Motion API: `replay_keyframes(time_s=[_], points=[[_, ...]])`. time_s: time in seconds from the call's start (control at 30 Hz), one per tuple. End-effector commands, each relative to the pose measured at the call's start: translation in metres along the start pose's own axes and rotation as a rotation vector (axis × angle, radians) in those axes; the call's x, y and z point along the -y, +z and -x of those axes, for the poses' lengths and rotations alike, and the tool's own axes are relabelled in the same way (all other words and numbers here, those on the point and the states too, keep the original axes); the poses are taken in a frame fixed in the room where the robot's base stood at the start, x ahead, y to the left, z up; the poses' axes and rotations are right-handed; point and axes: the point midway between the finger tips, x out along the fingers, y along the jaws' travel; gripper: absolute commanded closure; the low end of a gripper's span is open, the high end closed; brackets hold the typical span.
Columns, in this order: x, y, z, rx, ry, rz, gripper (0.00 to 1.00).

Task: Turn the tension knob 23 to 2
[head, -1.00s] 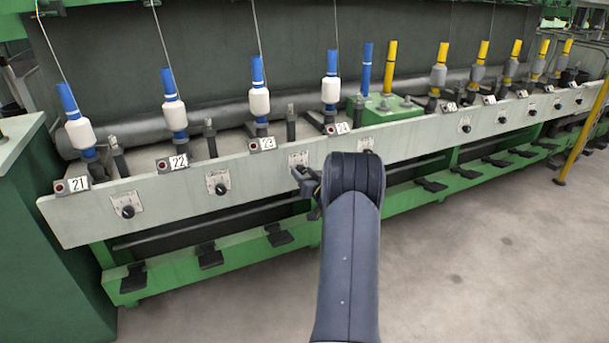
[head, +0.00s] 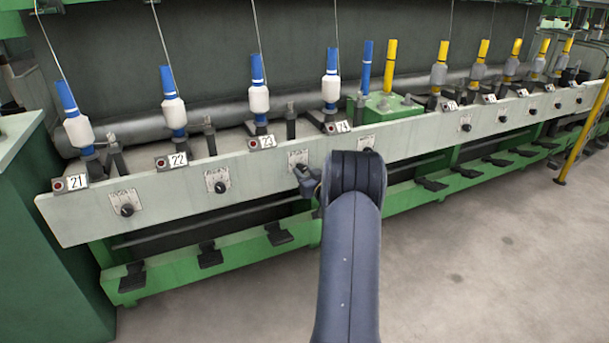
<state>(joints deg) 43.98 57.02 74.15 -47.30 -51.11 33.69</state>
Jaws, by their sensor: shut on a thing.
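The number 23 label (head: 268,141) is on the pale rail, below a white bobbin on a blue tube. The dial plate of tension knob 23 (head: 298,156) shows to the right of that label. My gripper (head: 301,171) is at this plate, shut on knob 23. My arm reaches up from the bottom of the picture.
Knob 22 (head: 222,187) and knob 21 (head: 127,210) are to the left on the same rail (head: 80,222). Black pedals (head: 278,234) stick out below. The concrete floor (head: 470,260) in front is clear.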

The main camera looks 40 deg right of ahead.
Motion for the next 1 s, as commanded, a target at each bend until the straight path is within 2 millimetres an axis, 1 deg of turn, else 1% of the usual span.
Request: replay_keyframes(time_s=[0.3,0.6,0.8,1.0], points=[[0.0000,0.0017,0.0001,0.022,0.004,0.284,0.92],[-0.0003,0.0011,0.0002,0.040,0.008,0.509,0.92],[-0.0002,0.0007,0.0002,0.048,0.008,0.604,0.92],[-0.0002,-0.0001,0.0003,0.052,0.009,0.653,0.92]])
